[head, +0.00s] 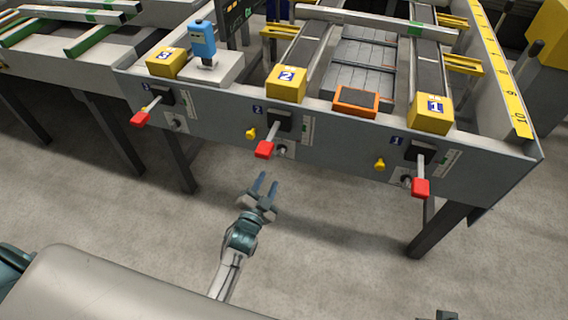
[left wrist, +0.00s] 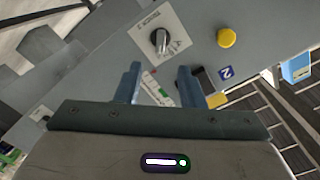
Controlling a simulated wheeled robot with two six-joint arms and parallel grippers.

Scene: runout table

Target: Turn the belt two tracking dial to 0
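The belt two tracking dial (head: 281,151) is a small dark knob on a pale plate on the table's front panel, partly behind the red-tipped lever (head: 265,149). In the left wrist view the dial (left wrist: 160,41) shows as a grey-black knob with a long grip, on a white plate with small print I cannot read. My left gripper (head: 264,186) is below and in front of the panel, apart from the dial. Its two fingers (left wrist: 160,84) are spread with nothing between them. A dark piece at the bottom right of the head view may be my right gripper; its fingers are unclear.
A yellow knob (left wrist: 226,37) and a blue "2" label (left wrist: 225,73) are beside the dial. Similar red-tipped levers for belt three (head: 140,118) and belt one (head: 420,187) stick out from the panel. The floor (head: 330,230) before the panel is clear.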

